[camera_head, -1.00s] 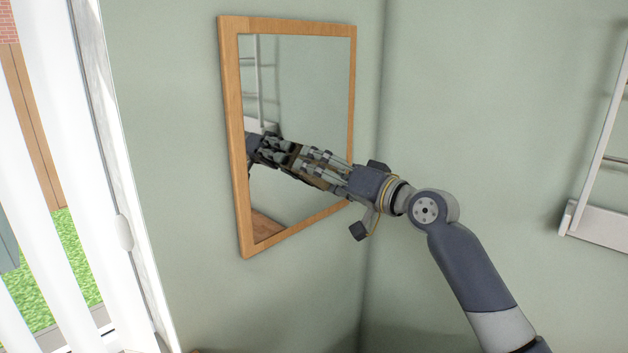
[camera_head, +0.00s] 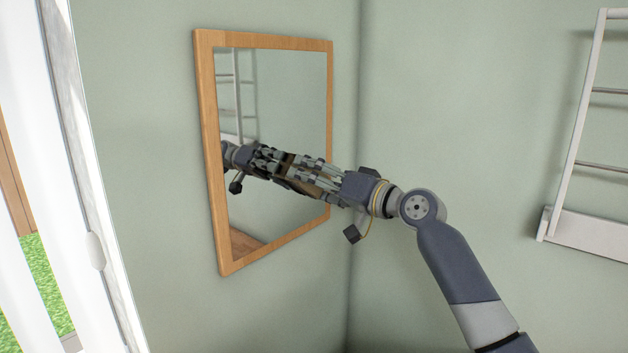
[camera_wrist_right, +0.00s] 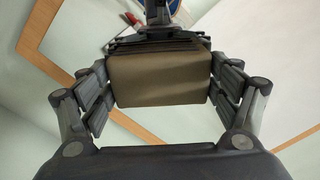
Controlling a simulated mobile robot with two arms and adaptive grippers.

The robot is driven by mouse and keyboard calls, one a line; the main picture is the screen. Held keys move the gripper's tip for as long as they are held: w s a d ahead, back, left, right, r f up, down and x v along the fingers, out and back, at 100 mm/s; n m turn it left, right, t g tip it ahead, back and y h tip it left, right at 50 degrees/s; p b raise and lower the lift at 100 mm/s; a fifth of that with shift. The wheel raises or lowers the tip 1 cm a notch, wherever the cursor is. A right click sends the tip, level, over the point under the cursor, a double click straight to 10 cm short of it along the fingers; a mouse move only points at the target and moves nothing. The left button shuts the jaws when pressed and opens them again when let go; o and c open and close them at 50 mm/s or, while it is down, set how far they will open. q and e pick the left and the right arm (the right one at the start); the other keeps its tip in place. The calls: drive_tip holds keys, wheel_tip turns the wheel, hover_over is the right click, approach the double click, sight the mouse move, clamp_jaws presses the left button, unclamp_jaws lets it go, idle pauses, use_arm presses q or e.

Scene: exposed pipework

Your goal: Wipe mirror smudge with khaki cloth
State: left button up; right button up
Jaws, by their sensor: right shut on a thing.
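The mirror (camera_head: 265,105) hangs on the green wall in a wooden frame (camera_head: 205,120). My right gripper (camera_head: 290,165) reaches in front of the glass, and its reflection joins it in the head view. In the right wrist view, the right gripper (camera_wrist_right: 160,85) is shut on the khaki cloth (camera_wrist_right: 160,78), which lies across between its fingers. In the head view the cloth is mostly hidden by the fingers. I cannot tell whether it touches the glass. I make out no smudge on the glass. My left gripper is not in view.
A white rack with rails (camera_head: 585,140) is on the wall at the right. A white window frame (camera_head: 75,170) stands at the left. The wall around the mirror is bare. A small red object (camera_wrist_right: 133,18) shows at the top of the wrist view.

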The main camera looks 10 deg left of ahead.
sight(303, 184)
drive_tip(key=shift+s+a+r+p, duration=0.1)
drive_tip(key=shift+s+a+p, duration=0.35)
drive_tip(key=shift+s, duration=0.3)
drive_tip(key=shift+s+a+p, duration=0.25)
drive_tip(key=shift+s+a, duration=0.3)
drive_tip(key=shift+s, duration=0.15)
drive_tip(key=shift+s+a+p, duration=0.6)
drive_tip(key=shift+s+p, duration=0.2)
drive_tip(key=shift+s, duration=0.05)
drive_tip(key=shift+s+a+p, duration=0.5)
drive_tip(key=shift+s, duration=0.35)
drive_tip(key=shift+s+a+p, duration=0.45)
drive_tip(key=shift+s+p, duration=0.25)
drive_tip(key=shift+p, duration=0.1)
drive_tip(key=shift+s+a+p, duration=0.5)
drive_tip(key=shift+s+a, duration=0.05)
drive_tip(key=shift+s, duration=0.3)
drive_tip(key=shift+s+d, duration=0.15)
drive_tip(key=shift+d, duration=0.4)
drive_tip(key=shift+p+v, duration=0.55)
drive_tip(key=shift+v, duration=1.95)
